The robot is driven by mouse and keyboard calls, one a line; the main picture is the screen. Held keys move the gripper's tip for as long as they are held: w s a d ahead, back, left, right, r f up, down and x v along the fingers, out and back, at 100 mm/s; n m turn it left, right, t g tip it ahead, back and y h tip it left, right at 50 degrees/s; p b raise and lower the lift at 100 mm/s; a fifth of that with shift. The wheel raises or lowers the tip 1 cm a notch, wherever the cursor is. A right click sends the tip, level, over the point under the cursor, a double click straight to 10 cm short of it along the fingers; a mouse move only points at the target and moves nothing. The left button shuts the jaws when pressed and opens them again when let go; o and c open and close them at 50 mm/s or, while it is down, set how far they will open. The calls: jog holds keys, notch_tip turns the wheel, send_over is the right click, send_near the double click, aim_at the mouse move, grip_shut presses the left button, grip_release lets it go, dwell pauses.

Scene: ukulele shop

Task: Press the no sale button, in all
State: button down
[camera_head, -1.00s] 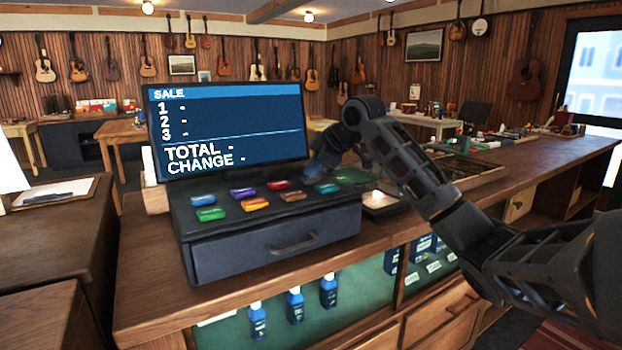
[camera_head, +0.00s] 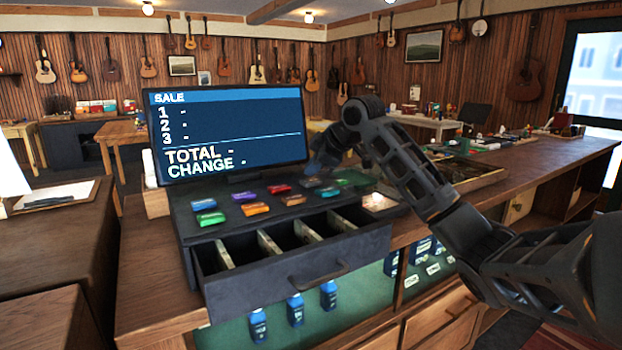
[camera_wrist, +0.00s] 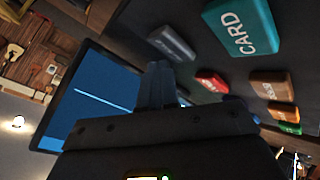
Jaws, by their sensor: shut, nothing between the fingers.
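The cash register (camera_head: 186,225) stands on the wooden counter with two rows of coloured buttons. A grey button (camera_head: 312,182) sits at the right end of its back row; it also shows in the wrist view (camera_wrist: 172,43), its label too blurred to read. No label reading "no sale" is legible. My gripper (camera_head: 318,168) is shut and empty, just above and behind the grey button. In the wrist view its fingertips (camera_wrist: 157,70) point toward the button panel, close to the grey button; contact cannot be told. The cash drawer (camera_head: 322,275) is open.
The teal CARD button (camera_wrist: 241,26) and the red button (camera_wrist: 212,80) are close by. The screen (camera_head: 228,133) stands behind the buttons and shows SALE with blank lines. A tray (camera_head: 475,182) lies on the counter to the right.

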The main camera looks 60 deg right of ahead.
aim_at(314, 181)
jog(key=shift+r, duration=0.25)
jog(key=shift+r+p, duration=1.9)
jog(key=shift+r, duration=0.65)
jog(key=shift+s+f, duration=0.1)
